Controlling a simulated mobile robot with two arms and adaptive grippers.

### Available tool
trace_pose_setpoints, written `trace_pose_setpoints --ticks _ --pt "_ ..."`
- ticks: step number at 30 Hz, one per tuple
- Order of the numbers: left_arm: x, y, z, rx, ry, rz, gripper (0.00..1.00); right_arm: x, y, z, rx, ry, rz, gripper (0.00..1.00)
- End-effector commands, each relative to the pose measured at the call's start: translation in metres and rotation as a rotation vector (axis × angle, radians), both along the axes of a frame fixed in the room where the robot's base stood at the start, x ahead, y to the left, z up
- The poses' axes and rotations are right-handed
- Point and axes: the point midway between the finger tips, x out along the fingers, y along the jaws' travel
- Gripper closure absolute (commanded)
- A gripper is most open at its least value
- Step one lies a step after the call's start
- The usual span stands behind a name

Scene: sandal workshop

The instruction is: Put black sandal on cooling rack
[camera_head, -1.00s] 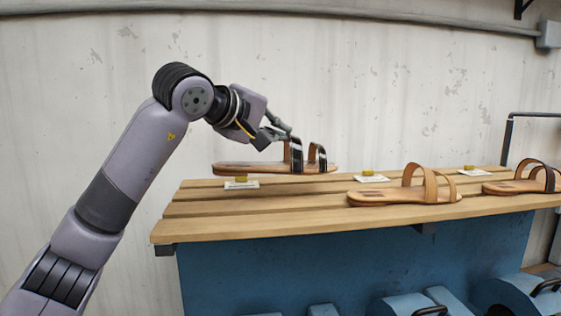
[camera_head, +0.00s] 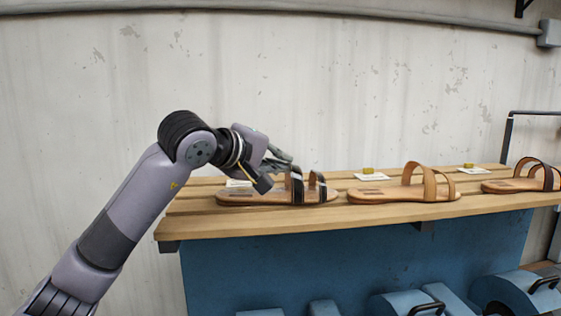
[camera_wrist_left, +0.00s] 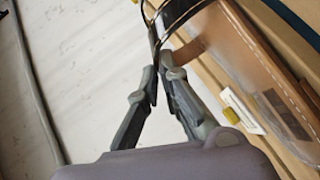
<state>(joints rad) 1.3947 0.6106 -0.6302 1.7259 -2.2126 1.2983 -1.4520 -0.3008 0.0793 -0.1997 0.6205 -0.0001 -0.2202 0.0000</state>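The black-strapped sandal (camera_head: 240,198) has a tan sole and sits level at the left end of the slatted wooden rack (camera_head: 190,228), its sole apparently resting on the slats. My left gripper (camera_head: 291,171) is above it, with its fingers at the rear black strap. In the left wrist view the fingers (camera_wrist_left: 159,76) close around the edge of the strap, and the sandal's brown sole (camera_wrist_left: 255,65) shows beyond them. My right gripper is not in view.
A tan-strapped sandal (camera_head: 385,194) stands on the rack just right of the black one. Another sandal with dark and brown straps (camera_head: 515,186) is farther right. Small cards with yellow blocks (camera_head: 368,171) lie behind. Blue machines (camera_head: 400,303) stand below.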

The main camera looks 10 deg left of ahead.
Motion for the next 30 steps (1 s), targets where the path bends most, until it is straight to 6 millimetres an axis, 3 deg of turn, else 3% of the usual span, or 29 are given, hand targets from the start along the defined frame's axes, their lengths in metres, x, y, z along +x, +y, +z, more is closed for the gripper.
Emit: trace_pose_setpoints --ticks 8,19,30 --pt "0.0 0.0 0.0 0.0 0.001 0.0 0.75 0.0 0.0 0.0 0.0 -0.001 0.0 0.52" --pt "-0.001 0.0 0.006 0.0 0.001 0.0 0.75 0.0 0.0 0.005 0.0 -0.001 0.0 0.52" --pt "-0.063 0.029 0.025 0.001 -0.004 0.004 0.75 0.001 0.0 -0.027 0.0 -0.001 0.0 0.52"
